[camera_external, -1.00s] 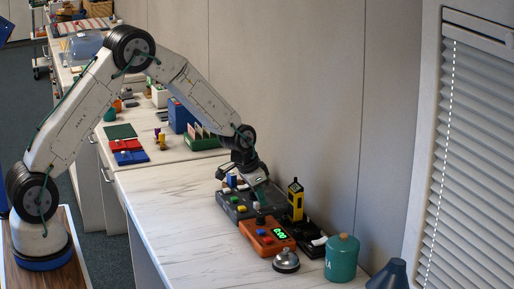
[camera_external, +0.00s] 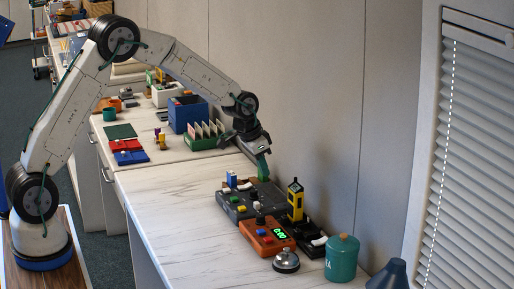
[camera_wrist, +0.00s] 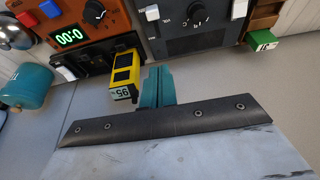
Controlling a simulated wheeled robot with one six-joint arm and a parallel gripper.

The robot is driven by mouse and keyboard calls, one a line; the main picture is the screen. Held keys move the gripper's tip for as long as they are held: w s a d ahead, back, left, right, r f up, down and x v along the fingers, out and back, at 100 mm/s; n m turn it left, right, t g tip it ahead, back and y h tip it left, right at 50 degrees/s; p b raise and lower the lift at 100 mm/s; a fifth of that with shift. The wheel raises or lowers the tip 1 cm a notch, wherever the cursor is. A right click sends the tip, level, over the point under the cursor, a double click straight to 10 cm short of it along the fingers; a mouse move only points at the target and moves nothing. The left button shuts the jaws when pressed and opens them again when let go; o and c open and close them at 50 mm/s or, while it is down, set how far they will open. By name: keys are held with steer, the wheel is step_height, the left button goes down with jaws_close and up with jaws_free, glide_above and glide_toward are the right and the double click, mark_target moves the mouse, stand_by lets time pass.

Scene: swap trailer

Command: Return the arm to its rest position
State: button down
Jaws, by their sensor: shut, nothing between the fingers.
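My gripper (camera_external: 263,172) hangs at the end of my raised arm, above the back of the dark grey control box (camera_external: 240,213) on the counter. Its green fingers are together and empty. In the wrist view the closed gripper fingers (camera_wrist: 157,88) show at the middle, beside a yellow meter (camera_wrist: 123,75) marked 95. The yellow meter also stands upright in the external view (camera_external: 295,202), to the right of my gripper and apart from it.
An orange timer box (camera_external: 262,238) reading 0:00, a silver bell (camera_external: 286,261) and a teal canister (camera_external: 342,258) stand in front. Behind are a blue bin (camera_external: 187,113) and a green card rack (camera_external: 205,138). The counter's left side (camera_external: 180,220) is bare. A wall runs close along the right.

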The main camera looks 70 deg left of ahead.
stand_by(0.3)
steer(key=s+d+r+g, duration=0.1)
steer(key=s+d+r, duration=0.3)
steer(key=s, duration=1.2)
steer(key=s+d+r, duration=0.4)
steer(key=s+r, duration=0.3)
steer(key=s, duration=1)
steer(key=s+d+r+g, duration=0.1)
steer(key=s+d+r, duration=0.3)
steer(key=s, duration=1.2)
steer(key=shift+s+d+r+g, duration=0.2)
steer(key=shift+r+g, duration=0.1)
steer(key=shift+r, duration=0.6)
steer(key=shift+w, duration=0.1)
